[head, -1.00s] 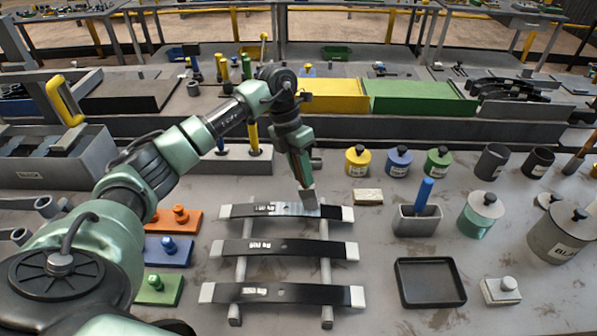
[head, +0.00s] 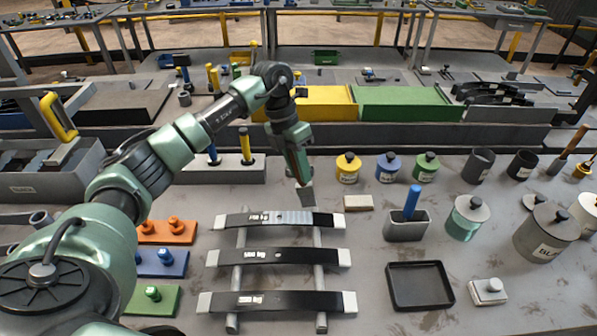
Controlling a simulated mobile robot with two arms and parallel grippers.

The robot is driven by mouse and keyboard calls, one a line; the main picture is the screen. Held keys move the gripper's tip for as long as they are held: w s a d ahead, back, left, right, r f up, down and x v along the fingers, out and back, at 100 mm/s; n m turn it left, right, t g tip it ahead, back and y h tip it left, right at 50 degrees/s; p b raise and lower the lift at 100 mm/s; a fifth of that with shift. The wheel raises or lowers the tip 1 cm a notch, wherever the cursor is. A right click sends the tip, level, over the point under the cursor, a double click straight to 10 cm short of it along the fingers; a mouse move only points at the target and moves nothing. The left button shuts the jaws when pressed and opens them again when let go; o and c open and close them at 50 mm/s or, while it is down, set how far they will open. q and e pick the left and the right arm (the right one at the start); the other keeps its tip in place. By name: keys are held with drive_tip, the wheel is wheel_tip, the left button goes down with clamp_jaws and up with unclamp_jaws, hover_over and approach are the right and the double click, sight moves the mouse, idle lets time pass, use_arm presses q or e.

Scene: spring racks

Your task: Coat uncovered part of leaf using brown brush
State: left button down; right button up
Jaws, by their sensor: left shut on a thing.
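My left gripper (head: 296,150) is shut on a flat brush (head: 306,196), its grey head pointing down and a brown strip of handle showing between the fingers. The brush head is at the back edge of the rearmost leaf (head: 265,219), right of its middle; I cannot tell whether it touches. This leaf is a dark, slightly bowed strip with pale ends. A grey streaked patch (head: 293,217) lies on its right half, and the left part is black. Two more black leaves, the middle one (head: 303,257) and the front one (head: 306,301), lie across the same rack (head: 319,276). My right gripper is out of view.
A blue-handled tool (head: 412,200) stands in a grey holder (head: 407,230) to the right. A black tray (head: 419,287) and several lidded pots, including a yellow one (head: 347,172), are nearby. A pale block (head: 358,202) lies close right of the brush. Orange, blue and green blocks sit left.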

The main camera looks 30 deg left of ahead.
use_arm(q)
drive_tip(key=shift+r, duration=0.7)
drive_tip(key=shift+d+r+p, duration=0.15)
drive_tip(key=shift+r+p, duration=1.05)
drive_tip(key=shift+r, duration=0.35)
drive_tip(key=shift+w+f, duration=0.1)
